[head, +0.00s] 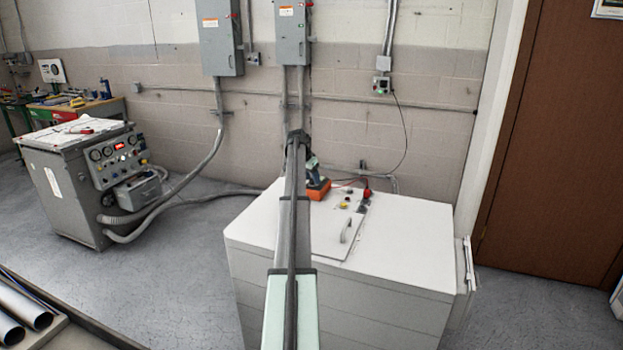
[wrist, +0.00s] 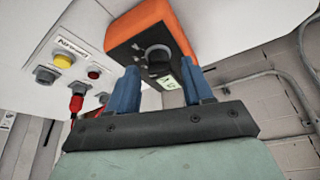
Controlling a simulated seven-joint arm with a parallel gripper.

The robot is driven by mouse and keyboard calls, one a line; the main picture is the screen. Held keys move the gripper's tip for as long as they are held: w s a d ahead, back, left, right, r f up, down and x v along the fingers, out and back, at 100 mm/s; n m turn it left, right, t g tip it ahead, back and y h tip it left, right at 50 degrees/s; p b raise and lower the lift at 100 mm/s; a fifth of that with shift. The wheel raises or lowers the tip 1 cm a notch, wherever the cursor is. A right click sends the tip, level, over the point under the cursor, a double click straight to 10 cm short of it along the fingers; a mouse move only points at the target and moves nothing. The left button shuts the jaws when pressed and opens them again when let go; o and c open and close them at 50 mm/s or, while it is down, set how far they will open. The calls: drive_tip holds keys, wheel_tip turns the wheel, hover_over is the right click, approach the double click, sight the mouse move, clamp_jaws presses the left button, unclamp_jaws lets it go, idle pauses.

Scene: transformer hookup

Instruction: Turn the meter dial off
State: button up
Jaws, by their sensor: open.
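The meter is an orange box (wrist: 152,27) with a dark face, on the white cabinet top; it also shows in the head view (head: 319,192). Its round black dial (wrist: 158,58) faces my gripper in the wrist view. A small pale display (wrist: 171,82) sits beside the dial, between the fingers. My gripper (wrist: 160,69) is open, with one blue finger on each side of the dial. It holds nothing. I cannot tell whether the fingertips touch the meter. In the head view my gripper (head: 313,172) is above the meter, and the dial is hidden.
The white cabinet (head: 400,225) has a panel with a handle (head: 345,231). Beside the meter are a yellow button (wrist: 63,61), a red button (wrist: 94,74) and a red plug (wrist: 76,103) with a cable. The block wall with conduits stands behind.

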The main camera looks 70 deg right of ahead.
drive_tip(key=shift+d+f, duration=0.1)
drive_tip(key=shift+f, duration=0.1)
clamp_jaws()
idle(0.5)
